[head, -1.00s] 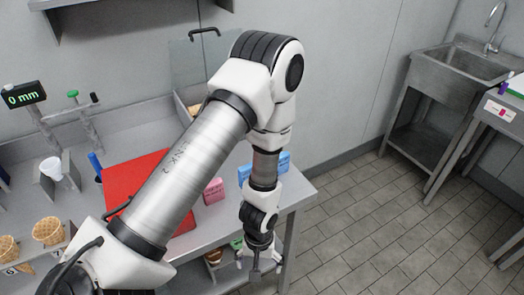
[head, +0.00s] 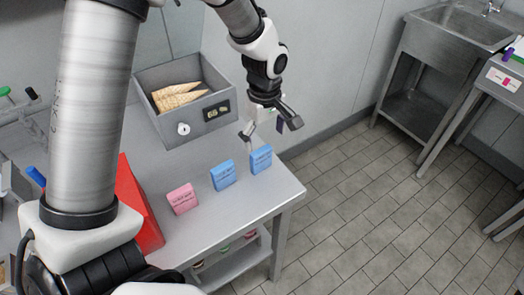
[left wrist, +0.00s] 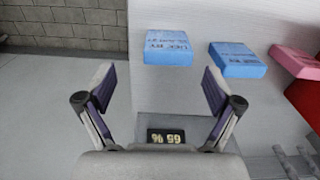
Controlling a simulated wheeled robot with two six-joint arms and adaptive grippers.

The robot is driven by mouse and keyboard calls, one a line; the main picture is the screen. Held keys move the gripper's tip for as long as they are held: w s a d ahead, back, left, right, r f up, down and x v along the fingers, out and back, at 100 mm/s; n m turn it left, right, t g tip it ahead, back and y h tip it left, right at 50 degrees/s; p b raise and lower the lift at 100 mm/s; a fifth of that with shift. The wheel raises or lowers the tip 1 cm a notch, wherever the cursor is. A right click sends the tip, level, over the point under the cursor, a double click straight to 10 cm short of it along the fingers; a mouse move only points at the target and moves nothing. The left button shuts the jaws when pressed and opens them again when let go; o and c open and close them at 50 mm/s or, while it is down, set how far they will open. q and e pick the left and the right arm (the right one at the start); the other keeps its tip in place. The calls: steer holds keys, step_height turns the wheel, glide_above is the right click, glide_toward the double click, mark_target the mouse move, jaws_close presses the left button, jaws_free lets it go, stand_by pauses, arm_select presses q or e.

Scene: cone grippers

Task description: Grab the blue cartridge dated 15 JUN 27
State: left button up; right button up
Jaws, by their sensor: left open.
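Two blue cartridges stand on the metal table: one at the right end (head: 261,159) and one to its left (head: 223,175). A pink cartridge (head: 182,198) stands further left. My left gripper (head: 268,130) is open and empty, just behind and above the right-end blue cartridge. In the left wrist view my gripper (left wrist: 158,85) has its fingers spread, with that blue cartridge (left wrist: 168,48) ahead between them, not touched. The other blue cartridge (left wrist: 238,60) and the pink one (left wrist: 297,62) are to its right. The printed dates are too blurred to read surely. My right gripper is not seen.
A grey box (head: 172,130) with several cones stands at the back of the table. The table's right edge is close to the right-end blue cartridge. A sink (head: 462,45) stands far right.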

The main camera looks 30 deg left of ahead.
mark_target(261, 151)
arm_select(q)
steer(key=shift+s+f, duration=0.35)
steer(key=shift+f, duration=0.2)
steer(key=shift+s+f, duration=0.3)
steer(key=shift+f, duration=0.25)
steer(key=f, duration=0.3)
steer(key=shift+w+a+p, duration=0.25)
steer(key=shift+p, duration=0.05)
steer(key=shift+w+f, duration=0.1)
steer(key=shift+f, duration=0.15)
steer(key=shift+s+d+r, duration=0.1)
steer(key=shift+s+r, duration=0.1)
steer(key=shift+c, duration=1)
steer(key=c, duration=1.1)
